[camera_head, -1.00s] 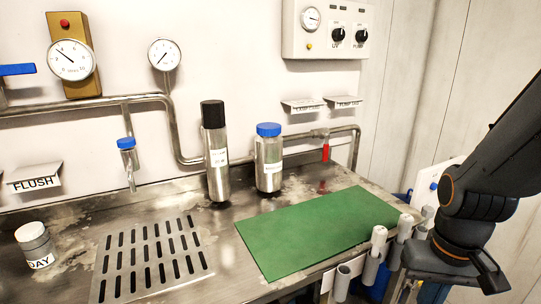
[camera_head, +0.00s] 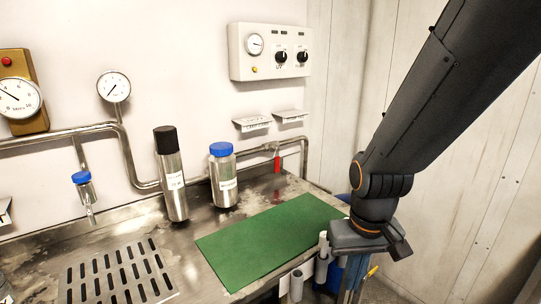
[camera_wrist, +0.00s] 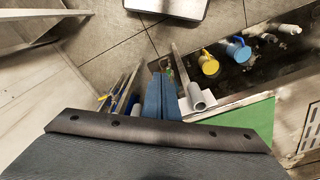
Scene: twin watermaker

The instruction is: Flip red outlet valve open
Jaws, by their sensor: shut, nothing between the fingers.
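The red outlet valve handle (camera_head: 277,163) hangs down from the steel pipe at the back right of the counter, below the small label shelves. It is not visible in the wrist view. My gripper (camera_head: 354,272) is at the counter's right front corner, pointing down, well apart from the valve and to its right and nearer. In the wrist view its two blue fingers (camera_wrist: 162,97) are together with nothing between them. My wrist housing hides part of the corner behind it.
A green mat (camera_head: 270,240) lies on the counter between the valve and the front edge. A blue-capped bottle (camera_head: 223,180) and a black-capped cylinder (camera_head: 171,180) stand left of the valve. Grey tubes (camera_head: 322,262) line the front edge near my gripper.

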